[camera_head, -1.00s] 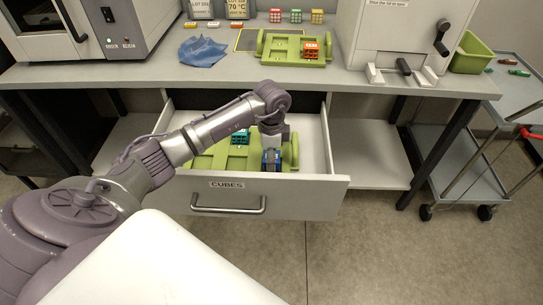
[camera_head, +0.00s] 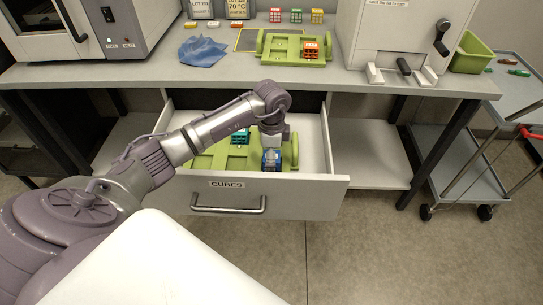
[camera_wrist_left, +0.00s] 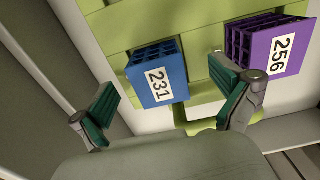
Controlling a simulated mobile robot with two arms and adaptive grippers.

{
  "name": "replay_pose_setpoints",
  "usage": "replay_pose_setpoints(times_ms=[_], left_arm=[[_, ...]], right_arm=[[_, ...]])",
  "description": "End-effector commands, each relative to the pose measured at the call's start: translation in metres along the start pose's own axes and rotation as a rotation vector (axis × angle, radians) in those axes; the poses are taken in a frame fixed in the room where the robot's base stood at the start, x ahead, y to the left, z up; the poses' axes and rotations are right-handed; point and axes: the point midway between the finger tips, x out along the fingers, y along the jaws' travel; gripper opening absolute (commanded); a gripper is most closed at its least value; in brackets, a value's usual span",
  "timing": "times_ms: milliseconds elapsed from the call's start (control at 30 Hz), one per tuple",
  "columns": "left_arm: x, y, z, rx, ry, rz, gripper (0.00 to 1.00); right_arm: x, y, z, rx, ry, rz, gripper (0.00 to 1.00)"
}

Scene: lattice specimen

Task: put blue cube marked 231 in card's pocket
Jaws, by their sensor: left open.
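The blue cube marked 231 (camera_wrist_left: 157,76) sits on a green rack in the open drawer; in the head view a blue patch of it (camera_head: 271,159) shows under my left gripper. My left gripper (camera_wrist_left: 163,88) is open, with one green-padded finger on each side of the cube in the wrist picture. It appears apart from the cube. Two printed cards, a left one (camera_head: 201,9) and a right one reading 70 °C (camera_head: 237,9), stand at the back of the bench, cut off at the top. I cannot make out a pocket. My right gripper is not in view.
A purple cube marked 256 (camera_wrist_left: 268,48) stands close beside the right finger. A teal cube (camera_head: 240,136) is also in the drawer (camera_head: 226,199).

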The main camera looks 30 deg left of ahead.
Motion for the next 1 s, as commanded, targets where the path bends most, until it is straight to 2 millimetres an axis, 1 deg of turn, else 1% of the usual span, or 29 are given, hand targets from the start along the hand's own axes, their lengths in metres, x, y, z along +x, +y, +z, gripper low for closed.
replay_pose_setpoints(times_ms=[167, 800, 1000], left_arm=[[-0.005, 0.000, 0.000, 0.000, 0.000, 0.000, 1.00], [-0.050, 0.000, 0.000, 0.000, -0.001, 0.000, 1.00], [-0.050, 0.000, 0.000, 0.000, -0.001, 0.000, 1.00]], right_arm=[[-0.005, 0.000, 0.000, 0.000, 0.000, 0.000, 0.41], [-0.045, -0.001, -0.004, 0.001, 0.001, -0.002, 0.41], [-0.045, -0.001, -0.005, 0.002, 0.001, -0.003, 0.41]])
